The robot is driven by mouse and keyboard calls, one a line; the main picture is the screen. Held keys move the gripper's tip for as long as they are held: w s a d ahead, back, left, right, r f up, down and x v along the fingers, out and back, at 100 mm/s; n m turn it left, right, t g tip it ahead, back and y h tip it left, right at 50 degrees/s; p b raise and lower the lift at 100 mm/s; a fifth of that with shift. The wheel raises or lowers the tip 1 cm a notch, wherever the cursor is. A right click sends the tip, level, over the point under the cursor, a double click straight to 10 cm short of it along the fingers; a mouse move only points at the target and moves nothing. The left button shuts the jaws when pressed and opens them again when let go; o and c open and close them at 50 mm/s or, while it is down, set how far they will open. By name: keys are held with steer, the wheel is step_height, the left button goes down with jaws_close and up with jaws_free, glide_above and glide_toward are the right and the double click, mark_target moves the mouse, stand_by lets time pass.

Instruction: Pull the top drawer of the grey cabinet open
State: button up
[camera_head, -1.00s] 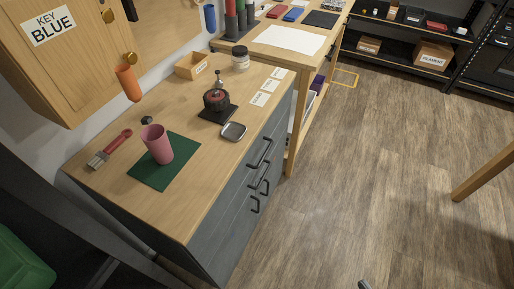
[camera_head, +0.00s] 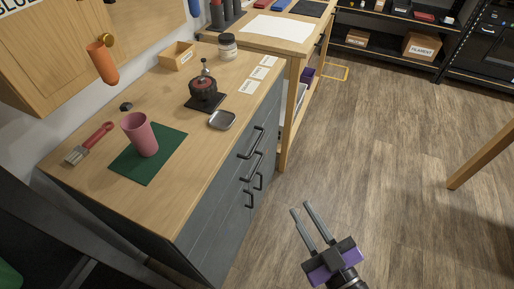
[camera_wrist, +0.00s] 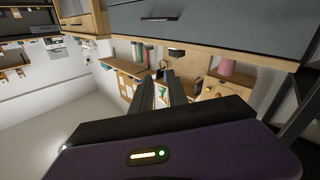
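The grey cabinet (camera_head: 205,235) stands at left centre under a wooden top. Its top drawer bears the uppermost black bar handle (camera_head: 251,143) and looks closed, flush with the front. In the wrist view, the picture is upside down; a grey drawer front (camera_wrist: 215,22) with a dark handle (camera_wrist: 158,19) fills the upper part. My gripper (camera_head: 300,207) is purple and black with two grey fingers. It is open and empty, over the floor to the right of the cabinet, apart from the handles. The fingers also show in the wrist view (camera_wrist: 161,78).
More black handles (camera_head: 253,167) sit below the top one. The floor (camera_head: 375,160) right of the cabinet is clear.

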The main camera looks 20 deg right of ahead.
mark_target(257, 142)
steer(key=shift+w+d+f+n+t+h+b, duration=0.15)
steer(key=shift+w+d+f+n+b, duration=0.4)
steer(key=shift+w+f+n, duration=2.85)
steer(key=shift+w+d+r+n+t+h+b, duration=0.2)
steer(key=shift+w+r+n+b, duration=0.7)
steer(key=shift+w, duration=5.55)
steer(key=shift+w+d+f+n+t+h+b, duration=0.45)
steer(key=shift+w+f+n, duration=1.5)
steer(key=shift+w, duration=3)
steer(key=shift+a+r+n+g+y, duration=0.15)
steer(key=shift+r+n+g+y, duration=0.15)
steer(key=shift+r+n, duration=0.1)
jaws_close()
